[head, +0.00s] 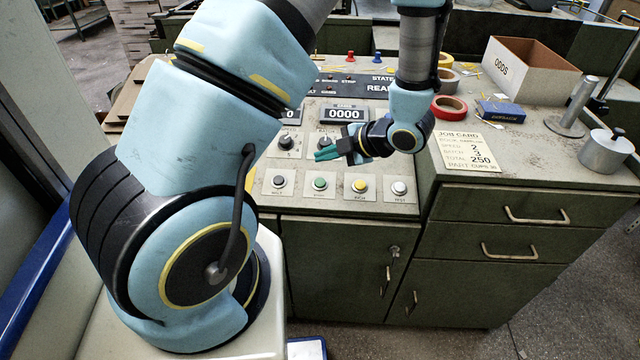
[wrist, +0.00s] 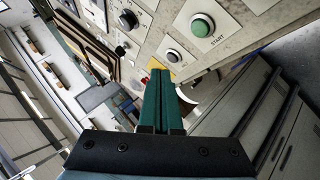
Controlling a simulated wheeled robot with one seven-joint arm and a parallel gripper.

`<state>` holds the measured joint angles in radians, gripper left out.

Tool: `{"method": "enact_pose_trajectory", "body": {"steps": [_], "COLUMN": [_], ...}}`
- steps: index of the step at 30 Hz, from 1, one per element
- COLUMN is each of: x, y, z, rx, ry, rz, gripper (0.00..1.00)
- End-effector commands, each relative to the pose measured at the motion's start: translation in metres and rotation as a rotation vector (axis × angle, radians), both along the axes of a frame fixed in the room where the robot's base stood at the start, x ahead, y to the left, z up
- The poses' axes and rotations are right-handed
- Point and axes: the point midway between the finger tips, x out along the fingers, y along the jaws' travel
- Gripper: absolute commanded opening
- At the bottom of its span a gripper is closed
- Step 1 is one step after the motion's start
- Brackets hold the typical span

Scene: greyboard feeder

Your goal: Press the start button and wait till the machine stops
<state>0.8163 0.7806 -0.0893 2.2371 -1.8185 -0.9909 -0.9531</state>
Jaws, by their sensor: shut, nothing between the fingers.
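The green start button (head: 320,183) sits on its pale plate in the lower row of the control panel (head: 335,203). In the wrist view the green button (wrist: 202,26) is at the top, with START lettered beside it. My gripper (head: 318,154) is over the panel, above the button row in the head view, its green fingers pointing left. In the wrist view its fingers (wrist: 157,72) are together with nothing between them, and they appear apart from the button. The counter display (head: 346,114) reads 0000. The status sign (head: 378,88) is partly hidden by my arm; READ shows.
Grey and yellow buttons (head: 359,186) flank the start button, with knobs (head: 286,142) above. To the right are a job card (head: 470,151), tape rolls (head: 449,108), a blue box (head: 500,111), an ODDS carton (head: 530,68) and a metal weight (head: 606,153).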

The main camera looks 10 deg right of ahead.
Motion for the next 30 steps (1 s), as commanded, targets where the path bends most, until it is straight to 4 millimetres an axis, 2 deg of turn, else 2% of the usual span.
{"method": "enact_pose_trajectory", "body": {"steps": [1,9,15,20,30], "x": [0.001,0.010,0.016,0.018,0.018], "y": [0.000,-0.002,-0.002,-0.003,-0.003], "z": [-0.010,-0.046,-0.068,-0.073,-0.073], "rx": [0.001,0.000,0.001,0.000,0.000], "ry": [0.000,0.000,0.001,0.000,0.000], "rz": [0.001,0.000,0.000,0.000,0.000], "gripper": [0.00,0.00,0.00,0.00,0.00]}}
